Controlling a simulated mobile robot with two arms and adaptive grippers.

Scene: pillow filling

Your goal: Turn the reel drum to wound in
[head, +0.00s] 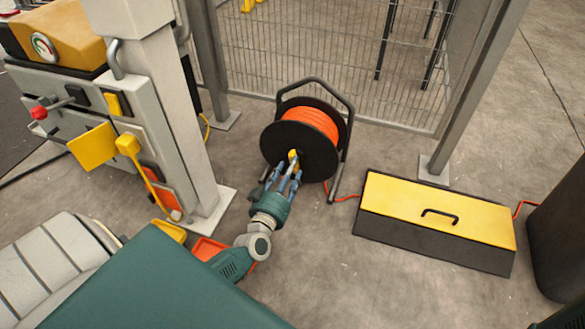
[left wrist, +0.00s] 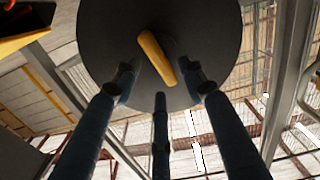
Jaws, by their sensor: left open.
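The reel drum (head: 298,146) is a black disc wound with orange hose or cable (head: 318,118), held in a dark tubular stand (head: 348,125) on the floor. A yellow handle (head: 293,156) sits on the drum's near face. My left gripper (head: 284,172) is in front of that face, its fingers spread toward the handle. In the left wrist view the yellow handle (left wrist: 156,58) lies tilted on the dark drum face (left wrist: 110,35), between and beyond the open fingers (left wrist: 160,95). Contact with the handle cannot be told. My right gripper is not in view.
A black box with a yellow lid (head: 440,208) stands right of the reel. A wire mesh fence (head: 330,60) is behind it. A grey post (head: 165,110) and a machine panel (head: 60,125) stand at left. An orange-red tray (head: 207,248) lies below my arm.

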